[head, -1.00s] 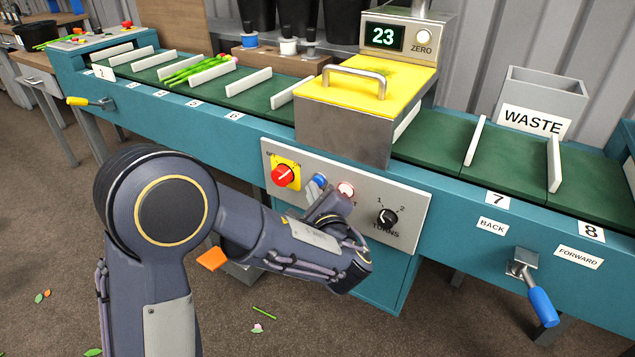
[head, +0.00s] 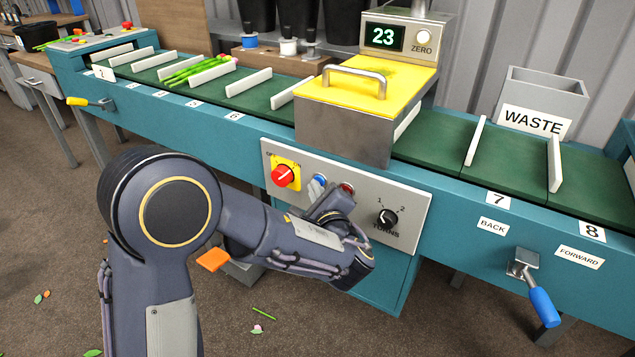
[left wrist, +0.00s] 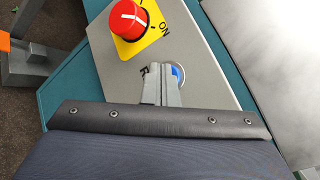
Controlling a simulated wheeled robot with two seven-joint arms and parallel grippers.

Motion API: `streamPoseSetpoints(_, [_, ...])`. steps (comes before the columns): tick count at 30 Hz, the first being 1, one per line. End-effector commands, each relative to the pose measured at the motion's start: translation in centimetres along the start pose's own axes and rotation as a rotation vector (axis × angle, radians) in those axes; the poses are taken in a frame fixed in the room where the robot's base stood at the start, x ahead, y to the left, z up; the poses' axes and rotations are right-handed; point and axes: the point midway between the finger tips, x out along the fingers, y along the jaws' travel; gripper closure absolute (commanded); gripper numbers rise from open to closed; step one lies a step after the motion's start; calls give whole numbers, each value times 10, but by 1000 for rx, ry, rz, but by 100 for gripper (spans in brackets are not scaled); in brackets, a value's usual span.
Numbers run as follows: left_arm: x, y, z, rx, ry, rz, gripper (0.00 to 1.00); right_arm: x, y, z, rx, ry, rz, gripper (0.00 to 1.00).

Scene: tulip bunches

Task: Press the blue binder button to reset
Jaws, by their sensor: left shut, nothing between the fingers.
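The blue button (head: 319,181) is on the light grey control panel (head: 408,232) below the yellow-lidded box. My left gripper (head: 326,194) is at the panel, just below the blue button in the head view. In the left wrist view the shut fingers (left wrist: 162,78) lie over part of the blue button (left wrist: 178,74), whose blue edge shows beside them. I cannot tell whether the fingertips touch it. The red lamp (head: 346,188) right of the button looks dark. My right gripper is not in view.
The red knob (head: 283,175) on its yellow plate is close left of the button. The black turns knob (head: 387,217) is to the right. The metal box (head: 342,128) overhangs above the panel. A blue-handled lever (head: 541,305) hangs further right.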

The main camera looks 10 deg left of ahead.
Motion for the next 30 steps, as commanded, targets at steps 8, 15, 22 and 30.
streamPoseSetpoints(8, [-5,4,3,-1,0,-1,100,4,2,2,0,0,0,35])
streamPoseSetpoints(15, [-12,9,8,-1,-1,0,100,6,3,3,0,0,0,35])
streamPoseSetpoints(22, [-12,8,9,0,0,0,100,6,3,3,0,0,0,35])
streamPoseSetpoints(30, [-25,18,17,-2,1,-2,100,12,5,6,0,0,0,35])
